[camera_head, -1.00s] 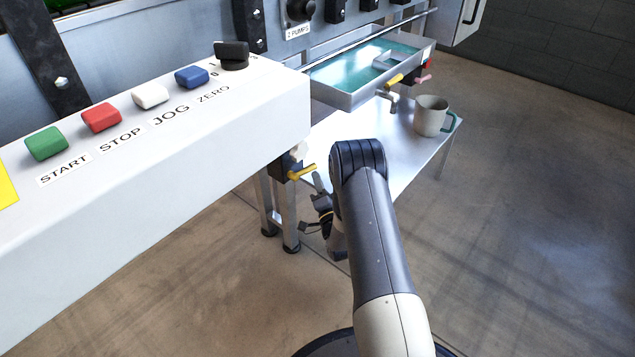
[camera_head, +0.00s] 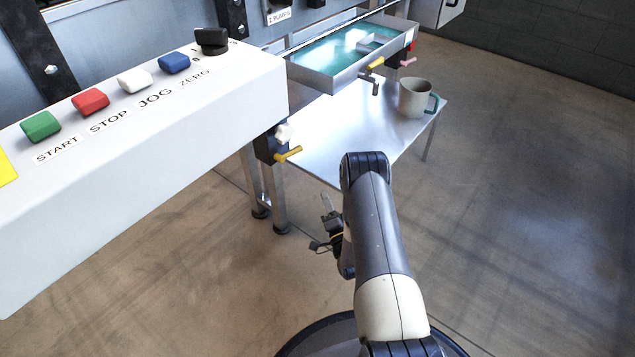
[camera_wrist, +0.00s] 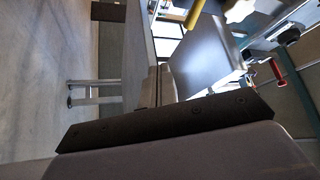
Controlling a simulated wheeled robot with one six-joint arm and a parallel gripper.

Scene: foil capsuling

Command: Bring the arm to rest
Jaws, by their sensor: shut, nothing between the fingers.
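My arm shows in the head view, bent at a dark grey joint, with its upper link coming up from the bottom of the picture. My gripper (camera_head: 326,203) is small and partly hidden behind the arm, left of the bent joint. It is shut and empty, with its finger pointing upward. It is over the floor, apart from the machine and the low table. In the wrist view, dark and grey parts close to the camera fill the bottom.
A white control panel (camera_head: 130,165) with coloured buttons juts out at left. A yellow-handled valve (camera_head: 287,154) sticks out below its end. A low metal table (camera_head: 325,137) bears a mug (camera_head: 415,98); a tray of teal liquid (camera_head: 300,75) sits above. The floor at right (camera_head: 530,230) is clear.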

